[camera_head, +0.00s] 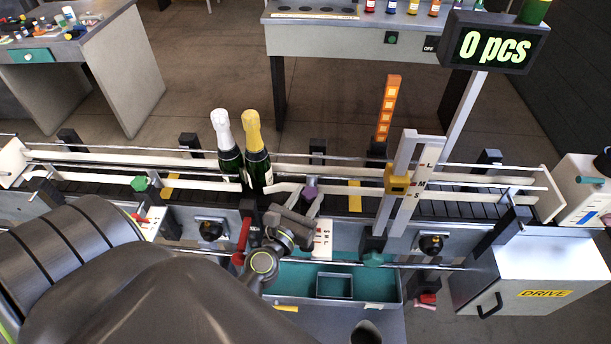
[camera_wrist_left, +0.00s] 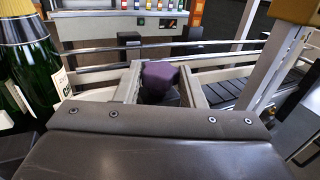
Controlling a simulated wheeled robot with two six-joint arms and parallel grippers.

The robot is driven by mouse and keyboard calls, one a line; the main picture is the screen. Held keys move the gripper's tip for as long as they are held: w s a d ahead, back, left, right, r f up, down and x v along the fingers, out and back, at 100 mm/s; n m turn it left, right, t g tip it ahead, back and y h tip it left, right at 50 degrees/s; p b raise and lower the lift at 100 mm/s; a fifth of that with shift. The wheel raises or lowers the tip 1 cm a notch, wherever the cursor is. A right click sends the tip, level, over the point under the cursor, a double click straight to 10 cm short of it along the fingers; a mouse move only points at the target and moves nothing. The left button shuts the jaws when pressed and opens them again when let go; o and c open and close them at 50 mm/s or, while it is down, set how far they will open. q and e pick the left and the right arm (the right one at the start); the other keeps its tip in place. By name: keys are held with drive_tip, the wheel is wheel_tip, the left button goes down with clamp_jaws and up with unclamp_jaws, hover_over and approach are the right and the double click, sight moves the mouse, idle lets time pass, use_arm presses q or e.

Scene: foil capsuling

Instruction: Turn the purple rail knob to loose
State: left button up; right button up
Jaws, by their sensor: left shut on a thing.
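The purple rail knob (camera_head: 311,185) sits on the near guide rail of the conveyor, just right of the two bottles. In the left wrist view the purple knob (camera_wrist_left: 160,78) lies between the two fingers of my left gripper (camera_wrist_left: 160,82). In the head view my left gripper (camera_head: 308,197) reaches up to the knob from the near side and is shut on it. The fingers hide part of the knob and its mounting. I cannot read from the frames how tight the knob is. My right gripper is not in view.
Two bottles, one white-topped (camera_head: 221,130) and one gold-topped (camera_head: 254,135), stand close left of the gripper on the conveyor (camera_head: 455,207). A post with an L-M-S scale (camera_head: 424,170) stands to the right. A green knob (camera_head: 139,183) is on the rail further left. A teal tray (camera_head: 385,288) lies below.

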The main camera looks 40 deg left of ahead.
use_arm(q)
drive_tip(key=shift+y, duration=0.3)
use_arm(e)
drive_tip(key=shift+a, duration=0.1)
use_arm(q)
drive_tip(key=o, duration=1)
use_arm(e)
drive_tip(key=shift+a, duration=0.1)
